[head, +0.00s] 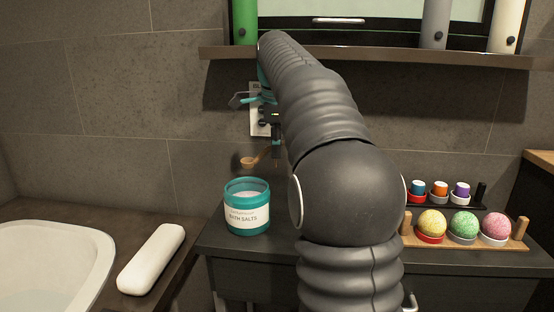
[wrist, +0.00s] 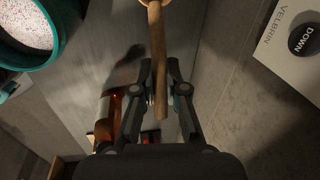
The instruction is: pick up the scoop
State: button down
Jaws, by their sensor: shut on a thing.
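The wooden scoop (head: 250,161) is in the air above the counter, just above and to the right of the jar's mouth in the head view. Its handle (wrist: 157,50) runs between my gripper's fingers (wrist: 160,75) in the wrist view, and its bowl is mostly cut off at the top edge. My gripper (head: 276,153) is shut on the handle; my arm partly covers it in the head view. The teal jar labelled bath salts (head: 247,207) stands open on the counter, with pale salt inside (wrist: 25,25).
A bathtub (head: 45,265) with a white roll (head: 151,258) on its ledge is at left. A wooden rack of coloured balls (head: 464,225) and small coloured cups (head: 440,190) stand at right. A shelf (head: 400,58) with bottles is above. An amber bottle (wrist: 107,112) is near my gripper in the wrist view.

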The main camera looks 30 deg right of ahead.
notch_tip(320, 180, up, 4)
jog(key=shift+r+p, duration=0.2)
jog(key=shift+p, duration=0.45)
jog(key=s+a+b, duration=0.3)
jog(key=s+a, duration=0.8)
jog(key=s, duration=0.5)
jog(key=shift+s, duration=0.15)
